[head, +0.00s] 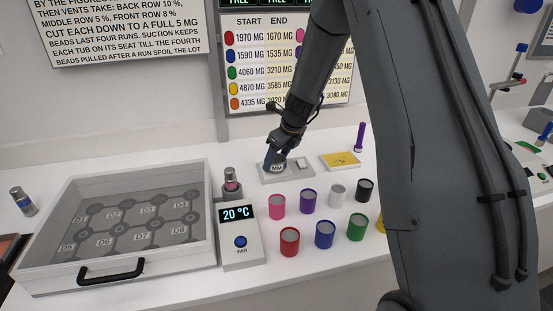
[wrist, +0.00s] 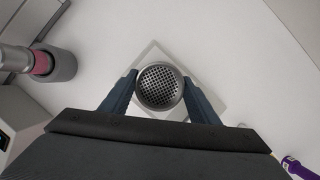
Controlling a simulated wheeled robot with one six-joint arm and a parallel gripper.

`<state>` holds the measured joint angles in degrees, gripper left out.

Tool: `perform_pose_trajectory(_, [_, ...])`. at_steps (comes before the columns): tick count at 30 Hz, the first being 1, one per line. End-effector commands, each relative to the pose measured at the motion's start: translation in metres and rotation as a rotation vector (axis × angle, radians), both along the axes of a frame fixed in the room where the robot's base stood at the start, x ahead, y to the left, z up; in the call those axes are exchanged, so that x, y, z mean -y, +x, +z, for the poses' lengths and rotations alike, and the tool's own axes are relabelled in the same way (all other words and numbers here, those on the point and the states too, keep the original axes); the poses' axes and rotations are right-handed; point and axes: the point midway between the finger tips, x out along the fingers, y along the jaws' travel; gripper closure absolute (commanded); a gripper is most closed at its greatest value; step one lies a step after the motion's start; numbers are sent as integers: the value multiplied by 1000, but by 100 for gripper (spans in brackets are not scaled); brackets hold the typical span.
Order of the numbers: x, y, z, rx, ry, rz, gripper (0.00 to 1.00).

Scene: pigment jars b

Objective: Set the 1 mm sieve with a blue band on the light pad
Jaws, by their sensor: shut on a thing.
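My gripper (head: 277,166) is shut on a round metal sieve (wrist: 160,86), whose perforated mesh faces the wrist camera between the two fingers. In the head view, a pale part of the held sieve (head: 279,168) shows a label ending in "MM"; its number and band colour cannot be read. It is over the left part of a pale grey slab (head: 270,180), which looks like the light pad and shows as a pale square in the wrist view (wrist: 157,53). I cannot tell whether the sieve touches it. The sieve looks upright.
A pink-banded one (head: 231,182) stands in a grey holder, also in the wrist view (wrist: 41,63). Coloured jars such as the pink one (head: 277,207) stand in front. A yellow-topped tray (head: 341,161) and purple stick (head: 360,138) are right.

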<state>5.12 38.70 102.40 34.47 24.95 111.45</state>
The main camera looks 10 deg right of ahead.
Motion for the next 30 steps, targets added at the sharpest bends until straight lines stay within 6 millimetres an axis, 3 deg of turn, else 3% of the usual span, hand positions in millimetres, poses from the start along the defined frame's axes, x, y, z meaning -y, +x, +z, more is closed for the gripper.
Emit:
perform_pose_trajectory(5, [0, 0, -3, -1, 1, 0, 69])
perform_pose_trajectory(6, [0, 0, -3, -1, 1, 0, 41])
perform_pose_trajectory(9, [0, 0, -2, -1, 1, 0, 26])
perform_pose_trajectory(22, [2, -1, 6, 1, 1, -1, 26])
perform_pose_trajectory(30, [11, -14, 45, 4, 0, 0, 26])
